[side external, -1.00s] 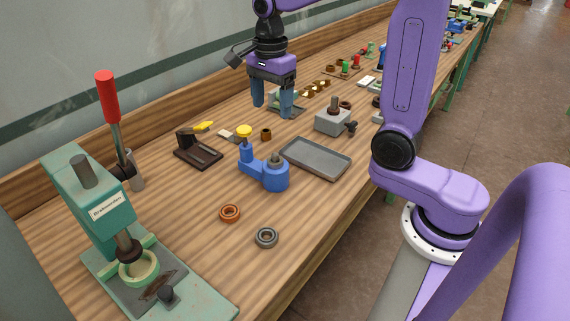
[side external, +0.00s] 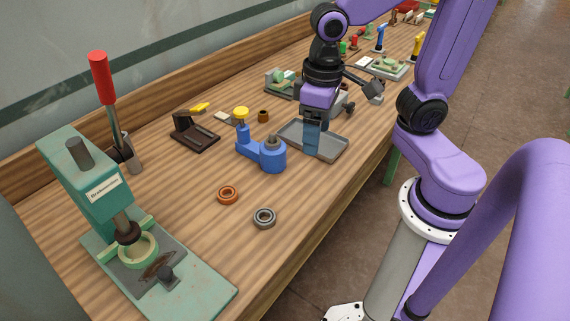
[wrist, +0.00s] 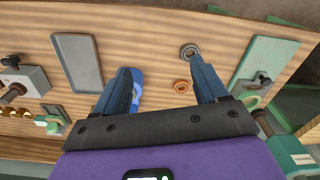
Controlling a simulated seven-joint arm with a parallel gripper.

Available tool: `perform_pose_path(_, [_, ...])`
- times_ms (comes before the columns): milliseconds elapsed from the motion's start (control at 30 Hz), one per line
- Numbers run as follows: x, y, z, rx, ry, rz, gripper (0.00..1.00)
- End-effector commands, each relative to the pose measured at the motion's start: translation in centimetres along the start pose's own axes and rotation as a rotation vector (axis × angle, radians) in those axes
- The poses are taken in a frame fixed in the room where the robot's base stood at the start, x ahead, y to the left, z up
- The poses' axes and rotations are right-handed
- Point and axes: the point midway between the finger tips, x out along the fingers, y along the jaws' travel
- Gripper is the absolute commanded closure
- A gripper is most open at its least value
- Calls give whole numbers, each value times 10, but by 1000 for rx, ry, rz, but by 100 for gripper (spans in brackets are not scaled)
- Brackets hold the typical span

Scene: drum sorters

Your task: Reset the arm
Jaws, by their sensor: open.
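My gripper (side external: 313,140) hangs above the grey tray in the side view, fingers pointing down. In the wrist view my gripper (wrist: 165,82) shows two blue fingers set wide apart with nothing between them but the bench top and parts far below. It is open and empty. In the side view one finger hides most of the other, and the gripper covers part of the tray.
A grey tray (side external: 335,149) lies below. A blue fixture (side external: 262,154) with a yellow knob stands left of it. An orange ring (side external: 228,195) and a grey ring (side external: 264,218) lie in front. A green press (side external: 93,185) with a red-handled lever stands at left.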

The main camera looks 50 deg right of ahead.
Motion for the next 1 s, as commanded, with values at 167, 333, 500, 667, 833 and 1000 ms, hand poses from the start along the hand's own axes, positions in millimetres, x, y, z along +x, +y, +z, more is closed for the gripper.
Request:
perform_pose_path(167, [6, -6, 38, -334, 1, -4, 27])
perform_pose_path(333, [12, -8, 69, -613, 4, -8, 27])
perform_pose_path(500, [15, -9, 87, -778, 5, -10, 27])
perform_pose_path(667, [16, -10, 92, -826, 6, -11, 27])
perform_pose_path(833, [16, -10, 92, -825, 6, -10, 27])
perform_pose_path(1000, [16, -10, 91, -824, 6, -10, 27])
